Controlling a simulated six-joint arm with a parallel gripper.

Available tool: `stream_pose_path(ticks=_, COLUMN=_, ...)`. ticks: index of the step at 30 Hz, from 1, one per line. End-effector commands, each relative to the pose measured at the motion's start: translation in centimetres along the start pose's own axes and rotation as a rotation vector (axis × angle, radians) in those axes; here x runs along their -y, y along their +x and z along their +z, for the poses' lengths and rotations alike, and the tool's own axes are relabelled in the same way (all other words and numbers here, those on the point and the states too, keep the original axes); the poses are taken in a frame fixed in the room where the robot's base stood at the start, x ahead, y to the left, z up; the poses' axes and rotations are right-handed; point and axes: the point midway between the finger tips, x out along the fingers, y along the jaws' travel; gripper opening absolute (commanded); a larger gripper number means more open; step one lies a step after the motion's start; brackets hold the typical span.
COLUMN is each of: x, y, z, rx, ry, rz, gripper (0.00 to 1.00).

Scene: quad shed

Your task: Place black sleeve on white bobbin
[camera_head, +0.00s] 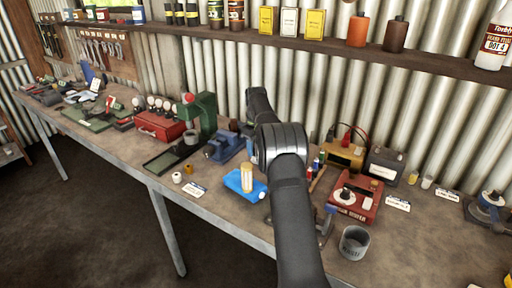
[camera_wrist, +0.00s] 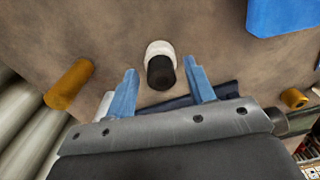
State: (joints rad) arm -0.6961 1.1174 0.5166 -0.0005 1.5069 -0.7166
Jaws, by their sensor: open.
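In the wrist view, my gripper (camera_wrist: 163,84) is open, with its two blue fingers spread apart. The black sleeve (camera_wrist: 161,75), a short dark cylinder, shows between the fingertips with a gap on each side. The white bobbin (camera_wrist: 160,47), a pale round piece, shows directly beyond it, and the sleeve covers part of it in the picture. I cannot tell from this angle how far the sleeve sits over the bobbin. In the head view my gripper is hidden behind my arm, and I cannot make out the sleeve or bobbin there.
The wrist view shows an orange-yellow cylinder (camera_wrist: 68,85) at left, a blue object (camera_wrist: 284,14) at upper right and a brass ring (camera_wrist: 294,97) at right. In the head view, a red tester (camera_head: 354,197) and grey cup (camera_head: 354,243) stand right of my arm.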

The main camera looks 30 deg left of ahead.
Motion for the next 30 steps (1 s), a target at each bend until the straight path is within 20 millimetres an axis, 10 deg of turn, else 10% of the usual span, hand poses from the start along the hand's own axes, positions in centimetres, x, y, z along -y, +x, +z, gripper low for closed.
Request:
stream_pose_path(ticks=8, x=-0.1, y=-2.3, z=-0.1, rx=-0.002, ry=0.0, rz=0.002, gripper=0.49)
stream_pose_path(ticks=18, x=-0.1, y=-9.7, z=-0.1, rx=-0.003, ry=0.0, rz=0.002, gripper=0.49)
stream_pose_path(ticks=30, x=0.0, y=-12.3, z=0.0, rx=0.001, ry=0.0, rz=-0.001, gripper=0.49)
